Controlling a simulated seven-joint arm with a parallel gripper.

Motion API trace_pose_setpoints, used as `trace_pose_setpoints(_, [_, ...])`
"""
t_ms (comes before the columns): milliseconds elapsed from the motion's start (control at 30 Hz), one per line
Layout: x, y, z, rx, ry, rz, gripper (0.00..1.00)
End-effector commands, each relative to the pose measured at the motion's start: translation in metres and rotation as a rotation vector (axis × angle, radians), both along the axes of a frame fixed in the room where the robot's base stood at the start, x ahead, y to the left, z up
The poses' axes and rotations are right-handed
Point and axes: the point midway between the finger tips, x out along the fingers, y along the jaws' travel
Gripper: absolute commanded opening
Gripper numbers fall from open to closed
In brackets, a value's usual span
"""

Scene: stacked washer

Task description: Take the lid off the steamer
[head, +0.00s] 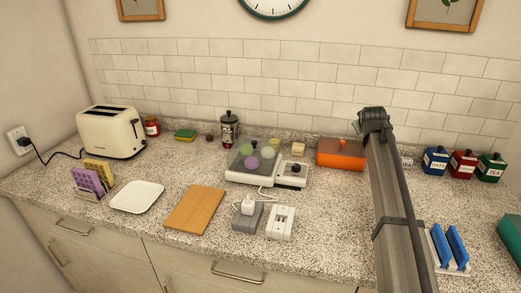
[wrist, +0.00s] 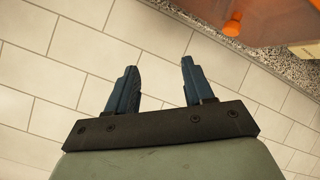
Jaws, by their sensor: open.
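A white appliance that looks like the steamer (head: 236,177) stands near the middle of the counter in the head view. Its see-through lid (head: 254,151) appears to be in place, with a dark knob on top and green and purple round shapes showing at it. A part with a black dial (head: 292,170) sits at its right. My gripper (wrist: 158,66) is open and empty in the wrist view, with wall tiles beyond its fingers. The steamer is not clearly seen there. In the head view my arm rises to the right of the steamer; the fingers cannot be made out.
An orange box (head: 341,155) stands right of the steamer; something orange (wrist: 275,20) shows in the wrist view. A dark jar (head: 229,131) stands behind. A cutting board (head: 195,209), white plate (head: 137,197) and white socket block (head: 280,222) lie in front. Canisters (head: 462,165) stand right.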

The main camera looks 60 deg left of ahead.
Motion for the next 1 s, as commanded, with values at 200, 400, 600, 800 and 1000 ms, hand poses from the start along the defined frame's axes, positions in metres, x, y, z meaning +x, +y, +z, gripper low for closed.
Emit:
trace_pose_setpoints(200, [-0.084,0.085,0.003,-0.275,-0.067,0.289,0.52])
trace_pose_setpoints(400, [-0.163,0.132,0.012,-0.448,0.021,0.542,0.52])
trace_pose_setpoints(600, [-0.231,0.148,0.036,-0.532,0.219,0.751,0.52])
trace_pose_setpoints(800, [-0.292,0.148,0.068,-0.597,0.391,0.956,0.52])
trace_pose_setpoints(1000, [-0.319,0.142,0.085,-0.630,0.463,1.059,0.52])
